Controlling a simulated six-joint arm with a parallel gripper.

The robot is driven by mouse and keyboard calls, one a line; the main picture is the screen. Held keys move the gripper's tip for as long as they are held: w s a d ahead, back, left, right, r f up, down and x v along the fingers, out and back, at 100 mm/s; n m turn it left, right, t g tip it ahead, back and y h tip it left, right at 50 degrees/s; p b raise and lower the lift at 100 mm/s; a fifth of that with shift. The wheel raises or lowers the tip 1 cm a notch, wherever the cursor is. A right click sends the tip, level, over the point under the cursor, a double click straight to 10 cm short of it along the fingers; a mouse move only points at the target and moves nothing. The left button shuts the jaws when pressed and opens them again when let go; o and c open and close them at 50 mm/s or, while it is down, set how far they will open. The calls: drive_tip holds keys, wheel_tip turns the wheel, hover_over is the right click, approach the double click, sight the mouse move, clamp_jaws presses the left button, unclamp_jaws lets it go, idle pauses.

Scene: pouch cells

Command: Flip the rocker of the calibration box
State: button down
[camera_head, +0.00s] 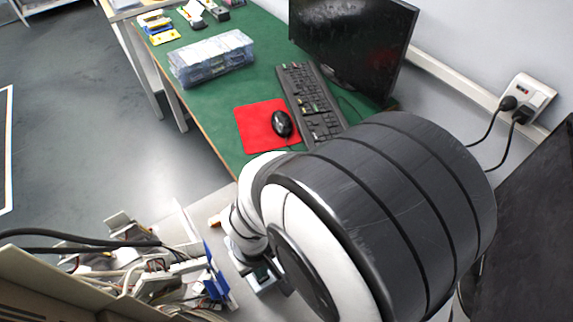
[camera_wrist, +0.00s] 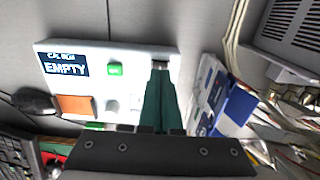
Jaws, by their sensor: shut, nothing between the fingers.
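The calibration box (camera_wrist: 95,53) is a white panel in the wrist view. Its dark display (camera_wrist: 62,65) reads "EMPTY" on its lower line. A small green element (camera_wrist: 115,69) sits right of the display, with an orange patch (camera_wrist: 75,105) and a pale round knob (camera_wrist: 112,106) below. My gripper (camera_wrist: 160,70) has green fingers, shut and empty, over the right end of the box. A small dark part shows at the fingertips; I cannot tell whether it is the rocker, its position, or whether the fingers touch it. In the head view my arm mostly hides this area.
A blue and white carton (camera_wrist: 212,95) stands just right of the fingers. A cluttered bin (camera_head: 150,275) with cables is at lower left. The green desk holds a monitor (camera_head: 350,40), keyboard (camera_head: 310,105), mouse (camera_head: 282,124) on a red mat (camera_head: 255,125), and a clear case (camera_head: 212,58).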

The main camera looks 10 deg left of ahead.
wheel_tip(320, 180, up, 5)
drive_tip(key=shift+r, duration=0.35)
drive_tip(key=s+d+r+m+y, duration=0.1)
drive_tip(key=s+d+r+m, duration=0.2)
drive_tip(key=d+m, duration=0.4)
drive_tip(key=s+d+r+m, duration=0.3)
drive_tip(key=d+r+m, duration=0.3)
drive_tip(key=d, duration=0.3)
drive_tip(key=shift+r+m+y, duration=0.15)
drive_tip(key=shift+m+y, duration=0.25)
drive_tip(key=shift+m, duration=0.4)
drive_tip(key=shift+d, duration=0.1)
